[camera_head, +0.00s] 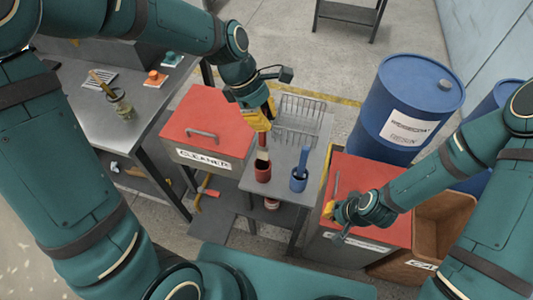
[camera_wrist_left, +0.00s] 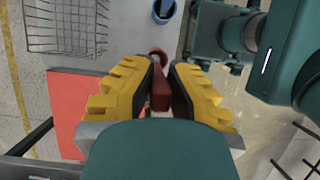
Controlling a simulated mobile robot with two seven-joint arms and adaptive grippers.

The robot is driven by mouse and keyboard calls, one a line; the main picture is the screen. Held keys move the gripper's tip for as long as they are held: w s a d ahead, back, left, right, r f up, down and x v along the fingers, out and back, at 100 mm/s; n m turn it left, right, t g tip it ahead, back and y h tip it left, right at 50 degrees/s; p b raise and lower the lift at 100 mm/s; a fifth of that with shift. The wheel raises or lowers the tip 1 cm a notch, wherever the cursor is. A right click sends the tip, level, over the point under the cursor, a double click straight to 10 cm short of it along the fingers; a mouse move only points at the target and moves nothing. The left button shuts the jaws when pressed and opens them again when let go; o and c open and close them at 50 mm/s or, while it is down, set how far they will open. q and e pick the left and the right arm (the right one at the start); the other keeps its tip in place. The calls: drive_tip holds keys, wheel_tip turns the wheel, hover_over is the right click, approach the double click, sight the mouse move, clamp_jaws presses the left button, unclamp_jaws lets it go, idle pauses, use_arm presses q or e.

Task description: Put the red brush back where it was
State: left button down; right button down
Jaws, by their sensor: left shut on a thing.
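My left gripper (camera_head: 260,122) is shut on the red brush (camera_head: 262,140), gripping its handle. The brush points down, with pale bristles at its lower end, over or just at the mouth of the red cup (camera_head: 263,174); I cannot tell whether the tip is inside. In the left wrist view the red handle (camera_wrist_left: 160,92) sits between the yellow fingers, and the red cup (camera_wrist_left: 158,53) shows just beyond, partly hidden. My right gripper (camera_head: 331,211) is over the right red-topped box; its jaw opening is unclear.
A blue cup (camera_head: 298,184) with a blue brush (camera_head: 303,158) stands right of the red cup on the grey table (camera_head: 283,187). A wire basket (camera_head: 300,115) is behind. Red-topped boxes flank the table: the cleaner box (camera_head: 205,125) left, another (camera_head: 372,190) right.

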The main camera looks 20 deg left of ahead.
use_arm(q)
hover_over(265, 145)
wheel_tip(265, 145, down, 4)
drive_tip(key=shift+s+a+f+b, duration=0.1)
drive_tip(key=shift+f+b, duration=0.1)
drive_tip(key=shift+b, duration=0.2)
drive_tip(key=shift+f, duration=0.55)
drive_tip(key=shift+f+b, duration=0.4)
drive_tip(key=shift+f, duration=1.15)
use_arm(e)
drive_tip(key=shift+s+f, duration=0.65)
drive_tip(key=shift+f, duration=0.2)
use_arm(q)
drive_tip(key=shift+f, duration=0.1)
drive_tip(key=shift+f, duration=0.1)
drive_tip(key=c, duration=1.1)
unclamp_jaws()
drive_tip(key=shift+c, duration=0.2)
use_arm(e)
drive_tip(key=shift+f, duration=0.1)
